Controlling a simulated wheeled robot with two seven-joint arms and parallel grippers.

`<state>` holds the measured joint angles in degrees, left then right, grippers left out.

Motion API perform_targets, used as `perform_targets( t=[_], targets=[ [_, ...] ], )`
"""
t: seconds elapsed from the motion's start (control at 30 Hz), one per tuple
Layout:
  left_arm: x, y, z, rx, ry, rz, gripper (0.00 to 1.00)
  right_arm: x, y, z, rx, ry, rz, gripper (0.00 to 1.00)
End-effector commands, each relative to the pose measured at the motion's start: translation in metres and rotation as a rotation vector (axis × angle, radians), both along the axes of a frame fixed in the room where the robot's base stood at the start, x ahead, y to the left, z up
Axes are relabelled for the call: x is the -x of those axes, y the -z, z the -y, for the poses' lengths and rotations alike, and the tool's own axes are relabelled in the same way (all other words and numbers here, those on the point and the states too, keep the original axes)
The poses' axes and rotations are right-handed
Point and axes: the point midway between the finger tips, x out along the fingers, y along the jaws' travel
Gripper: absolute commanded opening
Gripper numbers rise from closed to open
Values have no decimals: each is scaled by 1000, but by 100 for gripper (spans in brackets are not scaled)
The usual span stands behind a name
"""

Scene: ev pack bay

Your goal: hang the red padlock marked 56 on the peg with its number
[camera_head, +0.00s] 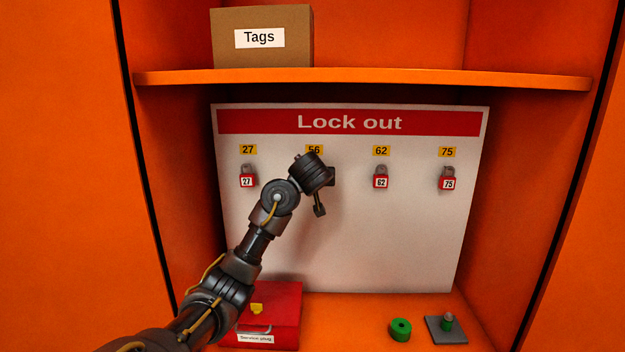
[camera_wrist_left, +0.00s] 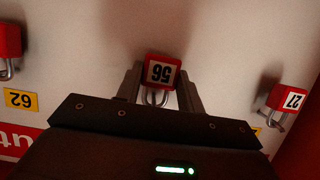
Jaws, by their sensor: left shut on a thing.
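The red padlock marked 56 (camera_wrist_left: 161,72) sits between the two fingers of my left gripper (camera_wrist_left: 162,90), which is shut on it in the left wrist view. That view is turned over, so the number reads upside down and the shackle points down the picture. In the head view my left gripper (camera_head: 320,190) is in front of the board, just below the yellow 56 label (camera_head: 314,149). The gripper hides the padlock and the 56 peg there. I cannot tell whether the shackle is around the peg. My right gripper is not in view.
The white Lock out board (camera_head: 390,240) holds padlocks 27 (camera_head: 247,181), 62 (camera_head: 381,182) and 75 (camera_head: 448,184) under their labels. Below are a red service plug box (camera_head: 280,305), a green ring (camera_head: 400,329) and a grey base with a post (camera_head: 446,335). A Tags box (camera_head: 261,55) stands on the shelf (camera_head: 370,80).

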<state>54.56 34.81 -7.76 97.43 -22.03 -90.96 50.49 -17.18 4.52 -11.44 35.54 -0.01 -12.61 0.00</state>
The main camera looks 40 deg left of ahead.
Motion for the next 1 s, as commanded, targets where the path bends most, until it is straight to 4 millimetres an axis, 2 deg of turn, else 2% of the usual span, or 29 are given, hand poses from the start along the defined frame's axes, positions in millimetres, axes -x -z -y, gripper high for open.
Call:
perform_targets(
  t=[0.07, 0.1, 0.27, 0.53, 0.67, 1.0],
  targets=[
    [0, 0, 0, 0, 0, 0, 14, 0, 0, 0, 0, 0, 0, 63],
    [0, 0, 0, 0, 0, 0, 43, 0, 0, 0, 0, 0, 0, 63],
    [0, 0, 0, 0, 0, 0, 63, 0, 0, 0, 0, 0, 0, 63],
    [0, 0, 1, 0, 0, 0, 63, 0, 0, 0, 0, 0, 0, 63],
    [7, -3, 7, 1, 2, 3, 63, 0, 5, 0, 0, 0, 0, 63],
    [56, -27, 43, 1, 2, 6, 63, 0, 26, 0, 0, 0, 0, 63]
  ],
)
